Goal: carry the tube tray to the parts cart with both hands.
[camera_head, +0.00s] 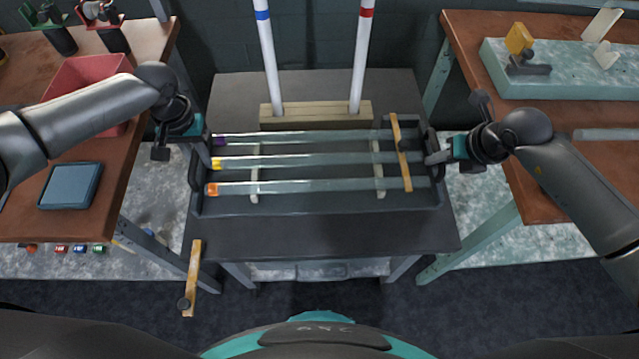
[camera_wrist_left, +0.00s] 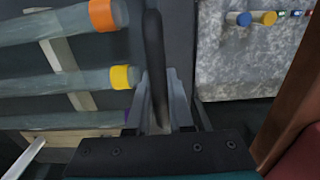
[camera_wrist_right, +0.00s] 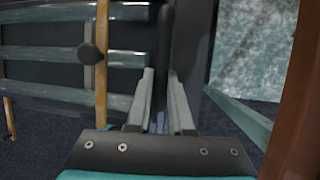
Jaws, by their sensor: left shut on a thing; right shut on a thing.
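The dark tube tray (camera_head: 320,207) is over the dark top of the cart (camera_head: 330,235); I cannot tell whether it rests there or hangs just above. Glass tubes with purple (camera_head: 219,141), yellow (camera_head: 216,163) and orange (camera_head: 212,189) left ends lie in it. A wooden bar (camera_head: 401,155) crosses their right ends. My left gripper (camera_head: 203,137) is shut on the tray's left handle, which shows between its fingers in the left wrist view (camera_wrist_left: 155,65). My right gripper (camera_head: 436,157) is shut on the right handle, partly hidden by the fingers in the right wrist view (camera_wrist_right: 164,50).
A wooden block (camera_head: 315,114) holding two upright white rods stands behind the tray. Another wooden bar (camera_head: 195,270) juts past the cart's left front. Brown benches stand left (camera_head: 110,185) and right (camera_head: 465,45), with a red bin (camera_head: 85,75) on the left one.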

